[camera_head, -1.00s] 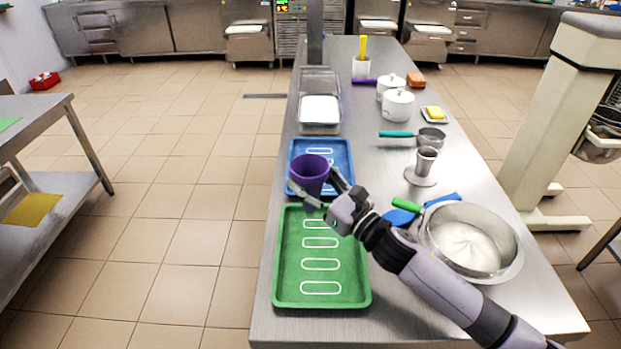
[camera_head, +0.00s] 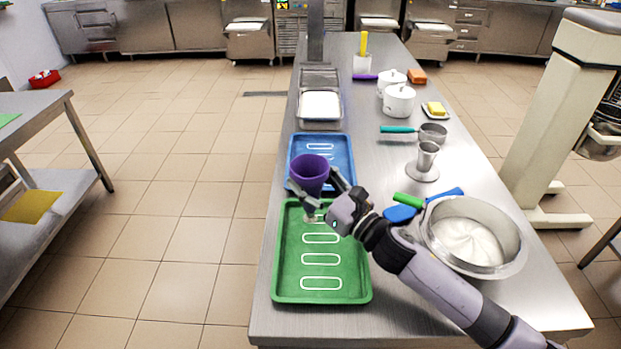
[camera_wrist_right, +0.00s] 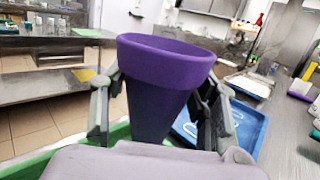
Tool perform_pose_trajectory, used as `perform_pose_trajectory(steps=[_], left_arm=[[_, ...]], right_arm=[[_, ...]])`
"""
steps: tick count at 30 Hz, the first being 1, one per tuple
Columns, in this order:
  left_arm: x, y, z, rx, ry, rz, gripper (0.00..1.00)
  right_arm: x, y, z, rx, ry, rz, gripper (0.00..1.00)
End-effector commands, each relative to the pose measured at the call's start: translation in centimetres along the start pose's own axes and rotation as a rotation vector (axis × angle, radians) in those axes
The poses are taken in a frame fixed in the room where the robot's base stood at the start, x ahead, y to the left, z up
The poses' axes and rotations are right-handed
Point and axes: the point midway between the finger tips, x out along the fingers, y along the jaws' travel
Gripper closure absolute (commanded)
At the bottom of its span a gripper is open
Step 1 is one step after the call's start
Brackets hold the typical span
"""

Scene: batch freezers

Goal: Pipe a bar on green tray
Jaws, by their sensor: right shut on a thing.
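The green tray (camera_head: 320,268) lies at the near left of the steel table, with white oblong outlines marked on its floor. My right gripper (camera_head: 322,196) is shut on a purple cone-shaped piping bag (camera_head: 309,172), held upright, wide end up, over the tray's far end. In the right wrist view the purple bag (camera_wrist_right: 165,85) stands between the two fingers (camera_wrist_right: 160,110). A small pale tip shows below the bag, close to the tray's far outline; I cannot tell whether it touches. My left gripper is not in view.
A blue tray (camera_head: 346,150) lies just beyond the green one. A steel bowl (camera_head: 515,255) of white mix stands right, beside a green-and-blue spatula (camera_head: 405,213). A metal cup (camera_head: 427,158), a green-handled pan (camera_head: 432,134) and white pots (camera_head: 398,100) stand farther back.

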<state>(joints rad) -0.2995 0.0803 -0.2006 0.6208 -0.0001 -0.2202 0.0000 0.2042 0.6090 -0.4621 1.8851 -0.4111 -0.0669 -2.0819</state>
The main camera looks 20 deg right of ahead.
Motion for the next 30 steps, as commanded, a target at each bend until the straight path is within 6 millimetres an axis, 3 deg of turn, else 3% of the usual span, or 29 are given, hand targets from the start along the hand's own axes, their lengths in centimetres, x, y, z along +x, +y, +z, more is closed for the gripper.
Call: perform_pose_trajectory(steps=[30], left_arm=[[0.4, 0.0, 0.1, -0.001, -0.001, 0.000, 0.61]], right_arm=[[-1.7, -1.7, 0.3, -0.001, -0.001, 0.000, 0.72]])
